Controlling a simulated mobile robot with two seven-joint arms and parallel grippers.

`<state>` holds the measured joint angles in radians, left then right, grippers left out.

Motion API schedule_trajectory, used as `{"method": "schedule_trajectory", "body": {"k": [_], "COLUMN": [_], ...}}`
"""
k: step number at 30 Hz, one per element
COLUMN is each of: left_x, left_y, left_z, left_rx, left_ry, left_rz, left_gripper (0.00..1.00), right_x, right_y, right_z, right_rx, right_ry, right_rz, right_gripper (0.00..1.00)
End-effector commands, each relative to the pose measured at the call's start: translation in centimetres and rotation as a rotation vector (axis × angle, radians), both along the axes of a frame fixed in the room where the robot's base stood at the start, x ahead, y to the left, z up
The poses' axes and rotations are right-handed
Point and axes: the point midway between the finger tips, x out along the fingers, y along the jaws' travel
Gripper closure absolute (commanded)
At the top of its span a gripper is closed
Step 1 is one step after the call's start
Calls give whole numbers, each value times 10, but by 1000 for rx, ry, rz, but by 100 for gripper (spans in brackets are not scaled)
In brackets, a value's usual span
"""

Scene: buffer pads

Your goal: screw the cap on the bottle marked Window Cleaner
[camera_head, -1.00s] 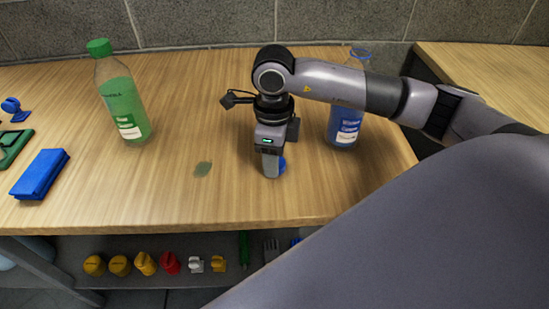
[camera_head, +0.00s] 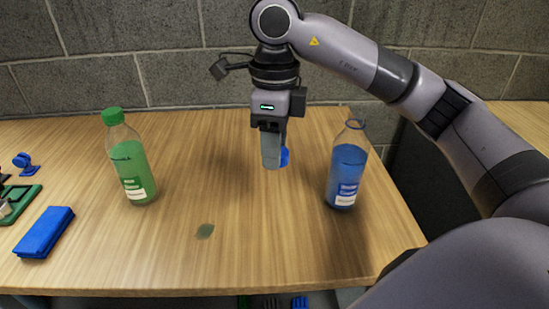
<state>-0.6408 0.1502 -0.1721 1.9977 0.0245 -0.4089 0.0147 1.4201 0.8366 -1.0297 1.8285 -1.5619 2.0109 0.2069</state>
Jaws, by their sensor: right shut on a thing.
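A clear bottle of blue liquid (camera_head: 346,172) stands upright at the right of the table, its neck open with no cap on it. Its label is too small to read for certain. My right gripper (camera_head: 272,160) points down, left of the bottle and apart from it. It is shut on a blue cap (camera_head: 285,156), held above the table and partly hidden by the fingers. A bottle of green liquid (camera_head: 131,165) with a green cap (camera_head: 113,116) stands upright at the left. My left gripper is not in view.
A blue block (camera_head: 44,232) and a green tray-like thing (camera_head: 17,203) lie at the left. A small blue item (camera_head: 25,163) is behind them. A block wall closes the back.

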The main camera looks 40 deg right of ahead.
Motion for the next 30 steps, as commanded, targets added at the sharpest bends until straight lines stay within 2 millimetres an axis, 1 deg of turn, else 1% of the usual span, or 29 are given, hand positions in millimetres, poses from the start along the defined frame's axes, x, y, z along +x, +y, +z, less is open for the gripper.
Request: {"method": "schedule_trajectory", "body": {"k": [1, 6, 17, 20, 23, 25, 30], "left_x": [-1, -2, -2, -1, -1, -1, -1], "left_y": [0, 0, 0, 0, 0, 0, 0], "left_z": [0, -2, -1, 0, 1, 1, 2], "left_rx": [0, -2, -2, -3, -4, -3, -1], "left_ry": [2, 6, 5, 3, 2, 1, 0], "left_rz": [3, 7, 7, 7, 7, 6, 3], "left_gripper": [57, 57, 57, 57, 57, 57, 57], "right_x": [0, 0, 0, 0, 1, 2, 4], "right_y": [0, 0, 0, 1, 3, 5, 12], "right_z": [5, 8, 8, 5, -1, -8, -28], "right_rx": [1, 1, 0, 0, -1, -1, -3], "right_ry": [-1, -1, 0, 1, 4, 3, 5], "right_rz": [-1, -1, 1, 33, 126, 231, 561], "right_gripper": [85, 85, 85, 85, 85, 85, 85]}}
